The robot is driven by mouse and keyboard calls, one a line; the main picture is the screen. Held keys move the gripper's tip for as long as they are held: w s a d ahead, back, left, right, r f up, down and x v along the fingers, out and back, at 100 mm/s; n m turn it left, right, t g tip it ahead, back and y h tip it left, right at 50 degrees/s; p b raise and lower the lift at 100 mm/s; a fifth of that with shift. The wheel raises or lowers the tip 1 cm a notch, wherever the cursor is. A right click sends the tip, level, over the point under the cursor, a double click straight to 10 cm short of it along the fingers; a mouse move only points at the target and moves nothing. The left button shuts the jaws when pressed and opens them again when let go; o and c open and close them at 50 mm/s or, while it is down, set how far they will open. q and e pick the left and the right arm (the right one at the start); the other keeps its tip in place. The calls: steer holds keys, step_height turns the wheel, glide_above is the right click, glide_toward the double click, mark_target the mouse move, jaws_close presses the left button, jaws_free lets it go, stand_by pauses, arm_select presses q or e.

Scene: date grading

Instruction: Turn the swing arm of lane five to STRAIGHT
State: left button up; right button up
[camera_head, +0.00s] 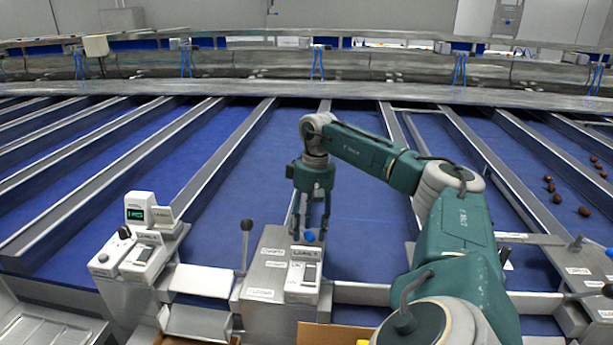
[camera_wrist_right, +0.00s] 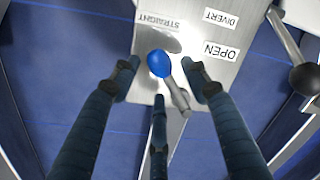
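The swing arm's blue knob (camera_wrist_right: 159,63) shows in the right wrist view on a short metal lever (camera_wrist_right: 179,95) over a metal plate (camera_wrist_right: 215,80). The plate carries a STRAIGHT label (camera_wrist_right: 159,21), a DIVERT label (camera_wrist_right: 221,17) and an OPEN label (camera_wrist_right: 221,51). The knob also shows in the head view (camera_head: 309,237) on the middle control box (camera_head: 262,275); its lane number is too small to read. My right gripper (camera_head: 311,225) points down over the knob. In the wrist view its fingers (camera_wrist_right: 160,75) are spread around the knob, with gaps. My left gripper is out of view.
A black-knobbed lever (camera_head: 246,228) stands left of the middle box. Another control unit with a display (camera_head: 137,214) is further left, and one (camera_head: 590,285) is at the right. Metal dividers separate blue lanes; several dates (camera_head: 584,211) lie in the right lane.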

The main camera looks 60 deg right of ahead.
steer(key=shift+s+r, duration=0.15)
steer(key=shift+r, duration=0.15)
steer(key=shift+w+r, duration=0.25)
steer(key=shift+r, duration=0.2)
step_height(320, 180, up, 11)
steer(key=s+d, duration=0.1)
stand_by(0.7)
